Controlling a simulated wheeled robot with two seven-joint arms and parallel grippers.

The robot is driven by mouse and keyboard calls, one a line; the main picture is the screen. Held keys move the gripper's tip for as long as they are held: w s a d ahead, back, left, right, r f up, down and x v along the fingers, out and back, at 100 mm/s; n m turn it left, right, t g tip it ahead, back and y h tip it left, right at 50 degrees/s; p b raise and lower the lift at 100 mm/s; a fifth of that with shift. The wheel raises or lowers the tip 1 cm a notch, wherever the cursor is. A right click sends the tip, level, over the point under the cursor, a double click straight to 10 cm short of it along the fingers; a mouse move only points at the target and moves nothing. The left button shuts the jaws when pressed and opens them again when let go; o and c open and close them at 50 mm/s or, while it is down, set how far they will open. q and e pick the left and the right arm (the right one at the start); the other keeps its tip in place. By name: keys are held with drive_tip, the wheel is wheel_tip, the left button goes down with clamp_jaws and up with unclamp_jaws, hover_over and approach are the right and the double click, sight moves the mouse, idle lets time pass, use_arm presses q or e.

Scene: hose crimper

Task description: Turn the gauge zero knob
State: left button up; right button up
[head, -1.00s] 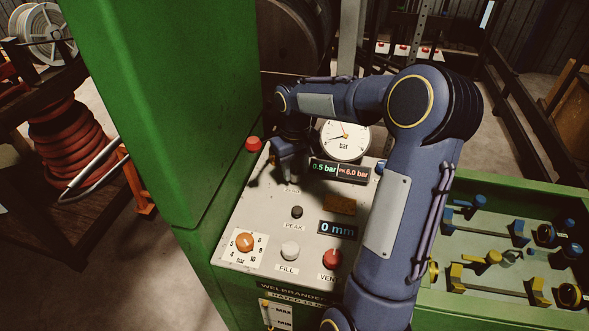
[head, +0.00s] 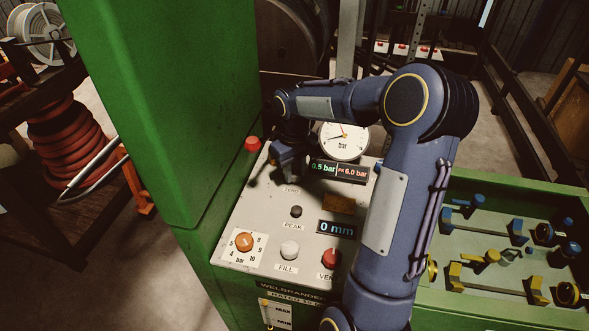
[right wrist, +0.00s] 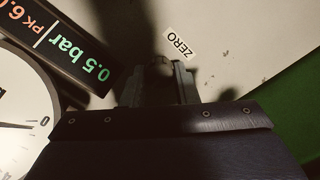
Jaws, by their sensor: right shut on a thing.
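The zero knob (right wrist: 161,68) is a small dark knob just beside the ZERO label (right wrist: 180,43) in the right wrist view. It is mostly hidden between the fingers of my right gripper (right wrist: 158,84), which is shut on it. In the head view my right gripper (head: 287,176) points down at the panel just above the ZERO label, and the knob is hidden there. The round white gauge (head: 343,141), marked bar, stands behind and to the right of the gripper. My left gripper is not in view.
The pale panel (head: 268,213) also holds a black peak knob (head: 296,211), an orange-centred dial (head: 244,242), a white fill button (head: 289,250), a red vent button (head: 331,258) and a bar display (head: 339,171). A tall green cabinet (head: 165,100) rises on the left.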

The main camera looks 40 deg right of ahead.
sight(295, 173)
drive_tip(key=shift+n+p, duration=0.55)
drive_tip(key=shift+n, duration=1.95)
drive_tip(key=o, duration=0.7)
drive_tip(key=shift+r, duration=0.15)
wheel_tip(295, 173, up, 8)
drive_tip(key=shift+f, duration=0.2)
